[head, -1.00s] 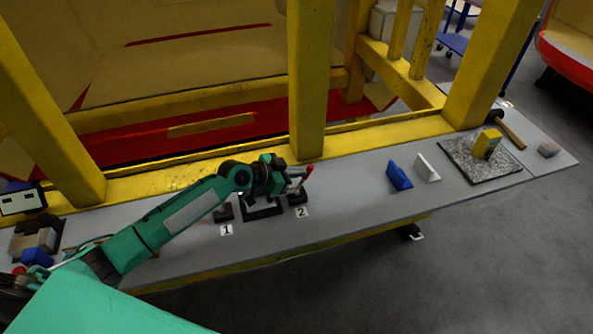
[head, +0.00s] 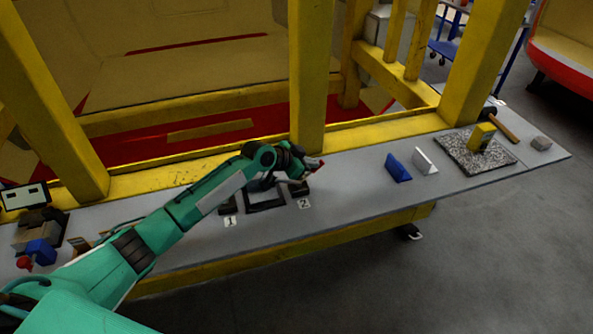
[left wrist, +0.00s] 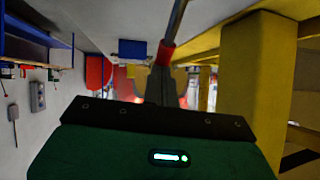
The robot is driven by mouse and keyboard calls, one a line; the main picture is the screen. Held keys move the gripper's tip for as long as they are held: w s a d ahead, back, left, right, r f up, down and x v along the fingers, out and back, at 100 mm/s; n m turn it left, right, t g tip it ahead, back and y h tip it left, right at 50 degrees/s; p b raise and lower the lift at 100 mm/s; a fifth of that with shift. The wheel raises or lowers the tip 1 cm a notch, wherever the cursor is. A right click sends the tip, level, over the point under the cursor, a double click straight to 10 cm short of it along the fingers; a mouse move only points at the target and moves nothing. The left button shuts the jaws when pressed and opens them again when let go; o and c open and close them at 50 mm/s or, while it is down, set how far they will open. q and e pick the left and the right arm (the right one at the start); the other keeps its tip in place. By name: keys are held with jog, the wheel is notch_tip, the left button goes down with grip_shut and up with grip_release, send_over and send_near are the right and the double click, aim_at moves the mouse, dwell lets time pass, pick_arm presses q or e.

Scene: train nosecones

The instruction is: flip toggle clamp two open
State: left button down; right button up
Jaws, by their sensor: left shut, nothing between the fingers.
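Toggle clamp two (head: 299,189) stands on the grey bench just above the "2" label. Its red-tipped handle (head: 319,164) leans toward the right in the head view. My left gripper (head: 304,160) is right at that handle, shut with nothing between its fingers. In the left wrist view the shut fingers (left wrist: 159,85) point at the handle's red grip (left wrist: 166,52), and the metal rod runs on up from it. They look in contact or nearly so; I cannot tell which. My arm hides part of the clamp. My right gripper is not in view.
Toggle clamp one (head: 228,207) and a black frame (head: 265,203) stand left of clamp two. A yellow post (head: 308,80) rises close behind my gripper. Blue (head: 398,168) and white (head: 425,161) blocks stand farther right. The bench between clamp two and the blue block is clear.

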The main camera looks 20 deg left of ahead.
aim_at(322, 164)
pick_arm(q)
jog(key=shift+w+d+r+g+y, duration=0.15)
jog(key=shift+w+d+g+y, duration=0.15)
jog(key=shift+w+d, duration=0.1)
jog(key=shift+w+d+f+g+y+p, duration=0.5)
jog(key=shift+d+f+g+y+p, duration=0.1)
jog(key=shift+y+p, duration=0.25)
jog(key=shift+w+d+f+m+g+y, duration=0.2)
jog(key=shift+d+f+m+g+y, duration=0.15)
jog(key=shift+g+y, duration=0.2)
jog(key=shift+w+d+f+y, duration=0.1)
jog(key=shift+d+f+y, duration=0.1)
jog(key=shift+f+y, duration=0.2)
jog(key=shift+f+g, duration=0.25)
jog(key=shift+f, duration=0.1)
jog(key=shift+x, duration=0.95)
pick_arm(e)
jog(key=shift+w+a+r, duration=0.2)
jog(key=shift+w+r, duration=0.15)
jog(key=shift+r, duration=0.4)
pick_arm(q)
jog(key=shift+d+f, duration=0.2)
jog(key=shift+s, duration=0.25)
